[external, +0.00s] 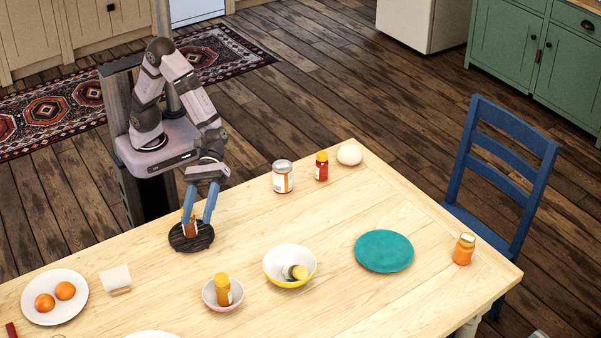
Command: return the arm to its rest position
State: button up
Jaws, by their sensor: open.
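My arm reaches forward from its base at the table's back edge. My gripper (198,220) points down with its two blue fingers apart, so it is open. The fingers are low over a dark round board (204,241) on the wooden table. A small jar with an orange-brown body (190,229) stands on the board at the left finger, partly hidden by it. I cannot tell whether the finger touches the jar.
On the table (340,312) are a pink bowl (210,302) with a yellow-capped jar, a white-and-yellow bowl (276,265), a teal plate (384,251), a can (283,178), a red bottle (321,167) and a plate (70,308) with oranges. Space above my gripper looks clear.

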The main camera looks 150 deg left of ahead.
jog(key=s+d+r+m+g+y+p, duration=0.1)
jog(key=s+d+r+m+g+p, duration=0.25)
jog(key=s+m+p, duration=0.35)
jog(key=s+d+r+m+g+y+p, duration=0.1)
jog(key=s+d+r+m+g+p, duration=0.25)
jog(key=s, duration=0.65)
jog(key=s+a+r+m+g+y+p, duration=0.3)
jog(key=s+a+r+m+y+p, duration=0.4)
jog(key=a+m+p, duration=0.4)
jog(key=s+r+m+p, duration=0.1)
jog(key=s+p, duration=0.1)
jog(key=p, duration=0.1)
jog(key=shift+a+r, duration=0.3)
jog(key=shift+r, duration=0.1)
